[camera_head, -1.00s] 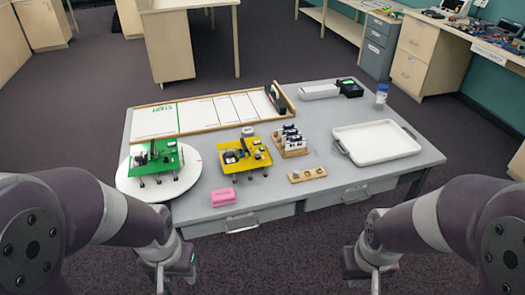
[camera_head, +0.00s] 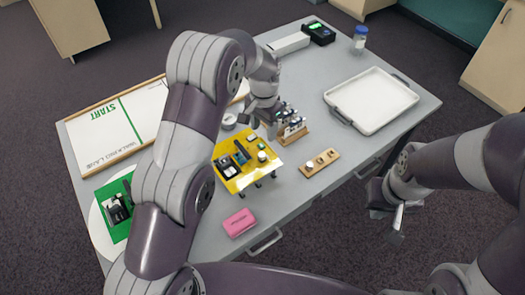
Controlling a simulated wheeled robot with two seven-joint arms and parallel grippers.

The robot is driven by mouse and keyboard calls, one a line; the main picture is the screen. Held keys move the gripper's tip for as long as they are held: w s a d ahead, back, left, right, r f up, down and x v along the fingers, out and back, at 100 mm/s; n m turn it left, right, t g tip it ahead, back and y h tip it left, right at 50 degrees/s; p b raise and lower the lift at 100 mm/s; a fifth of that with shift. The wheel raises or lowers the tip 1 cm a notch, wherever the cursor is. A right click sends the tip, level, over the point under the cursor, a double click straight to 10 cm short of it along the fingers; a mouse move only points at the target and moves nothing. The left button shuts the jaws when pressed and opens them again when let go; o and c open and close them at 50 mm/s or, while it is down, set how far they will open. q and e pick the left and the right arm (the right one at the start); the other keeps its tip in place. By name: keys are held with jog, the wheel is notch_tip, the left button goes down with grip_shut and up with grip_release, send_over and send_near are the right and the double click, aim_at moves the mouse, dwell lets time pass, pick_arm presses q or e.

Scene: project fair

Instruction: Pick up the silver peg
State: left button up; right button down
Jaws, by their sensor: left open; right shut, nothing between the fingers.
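I cannot clearly make out a silver peg. A small wooden block (camera_head: 305,170) near the table's front edge holds a few short peg-like pieces, one of them pale, but they are too small to identify. My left gripper (camera_head: 262,124) is open, above the far edge of the yellow board (camera_head: 233,184) and just left of the wooden rack (camera_head: 294,137) of small bottles. Its fingertips are partly hidden against the rack. My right gripper (camera_head: 388,219) is shut and empty, off the table's front edge at the right.
A white tray (camera_head: 372,122) lies at the right of the grey table (camera_head: 285,210). A pink box (camera_head: 240,222) sits near the front edge. A START board (camera_head: 110,125), a green board (camera_head: 112,195) and a lidded jar (camera_head: 360,42) also stand there. The surface around the wooden block is clear.

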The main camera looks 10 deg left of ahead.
aim_at(262, 155)
pick_arm(q)
jog(key=f, duration=0.3)
jog(key=f+p, duration=0.1)
jog(key=f, duration=0.2)
jog(key=s+f+p, duration=0.1)
jog(key=f, duration=0.3)
jog(key=shift+a, duration=0.2)
jog(key=shift+w+f, duration=0.15)
jog(key=shift+f, duration=0.25)
jog(key=shift+r, duration=0.1)
grip_shut()
